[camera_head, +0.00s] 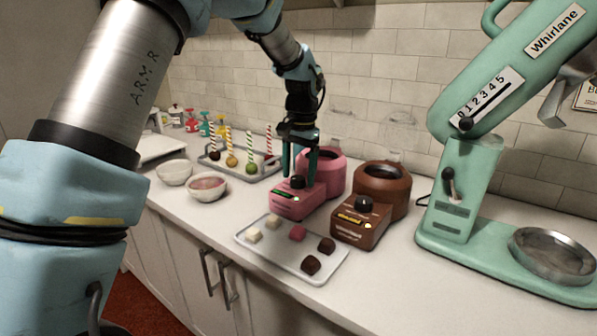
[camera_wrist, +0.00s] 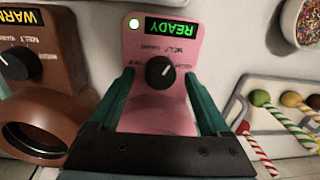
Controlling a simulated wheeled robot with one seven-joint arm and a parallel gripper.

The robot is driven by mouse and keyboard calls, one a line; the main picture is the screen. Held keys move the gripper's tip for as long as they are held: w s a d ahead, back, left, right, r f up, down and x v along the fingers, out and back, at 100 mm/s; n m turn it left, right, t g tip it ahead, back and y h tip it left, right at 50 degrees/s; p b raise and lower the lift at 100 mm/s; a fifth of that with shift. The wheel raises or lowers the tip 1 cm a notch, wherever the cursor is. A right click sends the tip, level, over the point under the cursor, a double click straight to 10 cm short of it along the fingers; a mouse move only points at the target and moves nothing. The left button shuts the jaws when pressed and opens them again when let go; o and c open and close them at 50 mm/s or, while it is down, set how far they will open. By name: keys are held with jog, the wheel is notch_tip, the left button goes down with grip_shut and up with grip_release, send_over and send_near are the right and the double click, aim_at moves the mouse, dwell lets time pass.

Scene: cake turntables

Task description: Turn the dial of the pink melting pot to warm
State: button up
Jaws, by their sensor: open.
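The pink melting pot (camera_head: 328,172) stands on the counter, with its control box (camera_wrist: 178,40) upside down in the wrist view. Its black dial (camera_wrist: 160,71) has a white pointer mark tilted toward the upper right of that view, near printed labels that include MELT and WARM. Its display (camera_wrist: 173,27) reads READY in green, beside a lit green lamp (camera_wrist: 134,24). My gripper (camera_wrist: 159,73) is open, its teal fingers on either side of the dial with gaps showing. In the head view my gripper (camera_head: 298,176) is over the control box and partly hides the pot.
A brown melting pot (camera_head: 388,185) stands close to the right. A tray of chocolates (camera_head: 310,277) lies in front. A tray of cake pops (camera_head: 238,172) and two bowls (camera_head: 207,187) stand to the left. A green mixer (camera_head: 462,190) is at far right.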

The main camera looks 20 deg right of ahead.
jog(key=shift+f, duration=0.3)
grip_shut()
dwell(0.6)
